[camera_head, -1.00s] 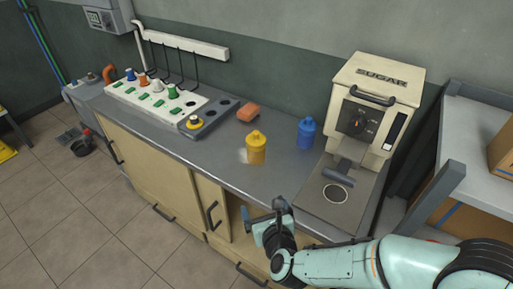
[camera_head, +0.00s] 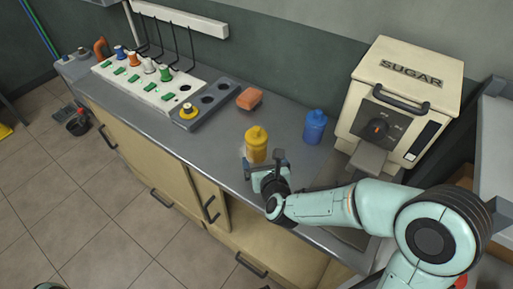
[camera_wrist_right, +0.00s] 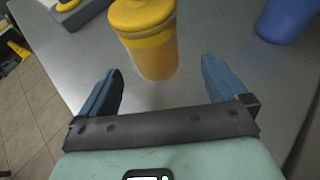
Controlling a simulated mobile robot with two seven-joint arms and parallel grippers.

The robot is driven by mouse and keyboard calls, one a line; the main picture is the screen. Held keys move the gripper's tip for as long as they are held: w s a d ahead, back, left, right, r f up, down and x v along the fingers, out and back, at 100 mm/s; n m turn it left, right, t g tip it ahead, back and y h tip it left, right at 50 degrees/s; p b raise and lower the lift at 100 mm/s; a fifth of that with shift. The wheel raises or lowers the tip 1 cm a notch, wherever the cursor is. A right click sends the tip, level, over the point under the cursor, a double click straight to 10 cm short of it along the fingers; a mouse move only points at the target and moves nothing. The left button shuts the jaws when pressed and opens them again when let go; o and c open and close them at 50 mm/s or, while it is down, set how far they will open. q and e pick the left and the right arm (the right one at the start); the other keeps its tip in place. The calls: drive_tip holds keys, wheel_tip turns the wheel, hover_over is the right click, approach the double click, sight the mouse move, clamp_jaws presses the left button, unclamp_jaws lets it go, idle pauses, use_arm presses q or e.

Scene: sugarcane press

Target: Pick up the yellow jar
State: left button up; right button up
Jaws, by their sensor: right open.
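The yellow jar (camera_head: 257,145) stands upright on the grey counter, near its front edge. In the right wrist view the yellow jar (camera_wrist_right: 150,40) is just ahead of the fingertips, roughly centred between them. My right gripper (camera_head: 264,165) is right in front of the jar in the head view and overlaps its lower part. In the right wrist view the right gripper (camera_wrist_right: 162,80) is open, with its two blue fingers apart and nothing between them. I cannot tell whether a finger touches the jar. My left gripper is not in view.
A blue jar (camera_head: 315,126) stands to the right, before the sugar machine (camera_head: 403,95). A grey holder (camera_head: 207,112) and a white rack (camera_head: 150,85) with several coloured pegs fill the counter's left. The counter (camera_head: 222,150) is bare left of the jar.

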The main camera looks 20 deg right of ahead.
sight(258, 155)
drive_tip(key=x, duration=0.6)
drive_tip(key=shift+w+a+r, duration=0.15)
drive_tip(key=shift+a+r, duration=0.15)
drive_tip(key=shift+r, duration=0.1)
drive_tip(key=shift+w+d+f, duration=0.15)
drive_tip(key=shift+w, duration=0.25)
drive_tip(key=c, duration=1.2)
